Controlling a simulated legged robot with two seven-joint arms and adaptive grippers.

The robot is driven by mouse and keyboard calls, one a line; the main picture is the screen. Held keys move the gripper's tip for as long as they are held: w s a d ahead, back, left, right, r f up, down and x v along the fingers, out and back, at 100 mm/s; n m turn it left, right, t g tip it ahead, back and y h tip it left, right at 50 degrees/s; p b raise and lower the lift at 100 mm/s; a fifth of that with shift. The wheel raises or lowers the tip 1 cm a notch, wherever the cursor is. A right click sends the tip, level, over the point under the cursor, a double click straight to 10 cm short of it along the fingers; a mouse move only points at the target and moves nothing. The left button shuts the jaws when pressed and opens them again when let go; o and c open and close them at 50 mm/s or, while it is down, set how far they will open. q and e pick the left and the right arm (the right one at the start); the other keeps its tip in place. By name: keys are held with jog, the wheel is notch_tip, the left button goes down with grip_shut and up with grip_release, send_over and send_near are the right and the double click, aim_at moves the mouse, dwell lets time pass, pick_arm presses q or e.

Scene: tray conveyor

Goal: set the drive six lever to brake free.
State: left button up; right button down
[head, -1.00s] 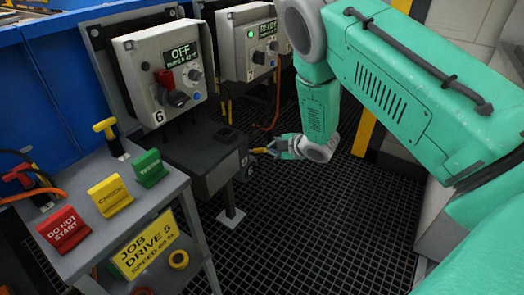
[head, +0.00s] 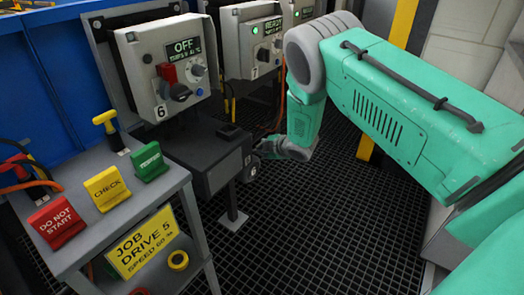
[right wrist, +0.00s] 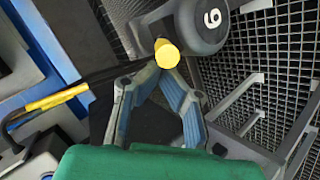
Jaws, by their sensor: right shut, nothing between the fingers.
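The drive six lever shows in the right wrist view as a yellow round-ended handle (right wrist: 167,53) beside a dark drum (right wrist: 205,25) marked 6. The drum also shows in the head view (head: 250,169), at the end of the dark drive housing (head: 212,152). My right gripper (right wrist: 157,73) is shut and empty, its fingertips close to the yellow handle. I cannot tell whether they touch it. In the head view my right wrist is beside the drum, and the lever cannot be made out. Panel 6 (head: 150,75) reads OFF and has a red piece by its dark knob. My left gripper is not in view.
A grey stand (head: 82,236) at the left holds red DO NOT START, yellow CHECK and green signs. A JOB DRIVE 5 card (head: 140,243) hangs on its front. Panel 7 (head: 232,66) stands behind. The grid floor (head: 320,230) is open at the right.

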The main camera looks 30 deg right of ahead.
jog(key=shift+s+d+f+t+b, duration=0.1)
jog(key=shift+s+f+t+b, duration=0.15)
jog(key=shift+f+t+b, duration=0.1)
jog(key=shift+t+y, duration=0.4)
jog(key=shift+t, duration=0.55)
jog(key=f, duration=0.1)
jog(key=s+f+b, duration=0.1)
jog(key=f, duration=0.1)
jog(key=f+b, duration=0.1)
jog(key=shift+s+d+f, duration=0.25)
jog(key=shift+d+f, duration=0.05)
jog(key=shift+d, duration=0.05)
jog(key=shift+r, duration=0.15)
jog(key=shift+r+p, duration=0.6)
jog(key=shift+r, duration=0.1)
jog(key=shift+f, duration=0.1)
